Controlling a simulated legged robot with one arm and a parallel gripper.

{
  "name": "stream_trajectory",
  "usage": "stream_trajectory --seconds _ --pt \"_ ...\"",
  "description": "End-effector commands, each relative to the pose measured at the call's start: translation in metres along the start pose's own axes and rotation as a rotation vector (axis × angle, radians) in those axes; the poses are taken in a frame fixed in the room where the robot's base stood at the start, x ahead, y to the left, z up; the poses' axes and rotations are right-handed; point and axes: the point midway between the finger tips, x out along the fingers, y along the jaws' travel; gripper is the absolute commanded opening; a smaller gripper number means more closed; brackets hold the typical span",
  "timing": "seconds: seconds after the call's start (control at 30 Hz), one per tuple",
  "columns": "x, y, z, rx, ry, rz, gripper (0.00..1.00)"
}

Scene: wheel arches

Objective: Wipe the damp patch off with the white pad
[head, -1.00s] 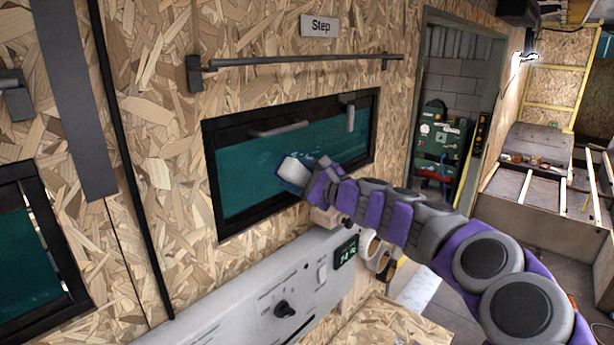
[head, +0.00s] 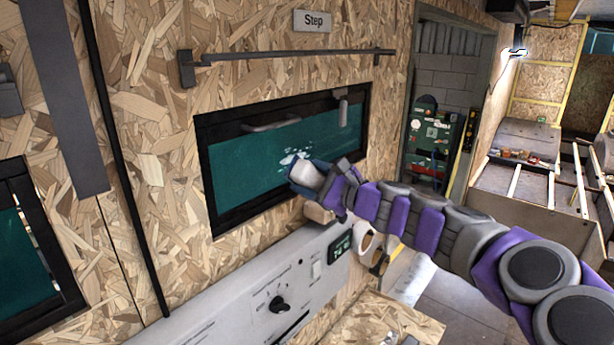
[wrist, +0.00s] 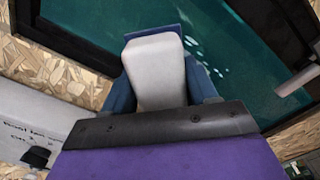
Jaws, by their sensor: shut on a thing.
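The white pad (wrist: 157,68) is held between the blue jaws of my gripper (wrist: 160,100), and it also shows in the head view (head: 306,172). My gripper (head: 318,178) is shut on the pad at the lower edge of the dark teal window pane (head: 240,165). The damp patch (head: 290,158) shows as pale wet spots on the pane, just above and left of the pad. In the wrist view, pale spots (wrist: 193,50) lie right of the pad. I cannot tell whether the pad touches the glass.
A black frame (head: 207,180) surrounds the pane, with a handle (head: 275,127) and a latch (head: 343,110) near its top. A rail (head: 290,54) runs above. A grey panel with a knob (head: 277,304) and a paper roll (head: 368,243) sit below.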

Motion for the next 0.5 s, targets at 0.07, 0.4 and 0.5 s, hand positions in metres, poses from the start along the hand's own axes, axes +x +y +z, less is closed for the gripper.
stream_trajectory --seconds 0.07,0.4,0.5 --pt "-0.002 -0.002 -0.001 0.001 0.0 -0.002 0.19" --pt "-0.011 -0.004 -0.002 0.003 -0.001 -0.005 0.19" --pt "-0.017 -0.004 -0.001 0.001 0.0 -0.005 0.19"
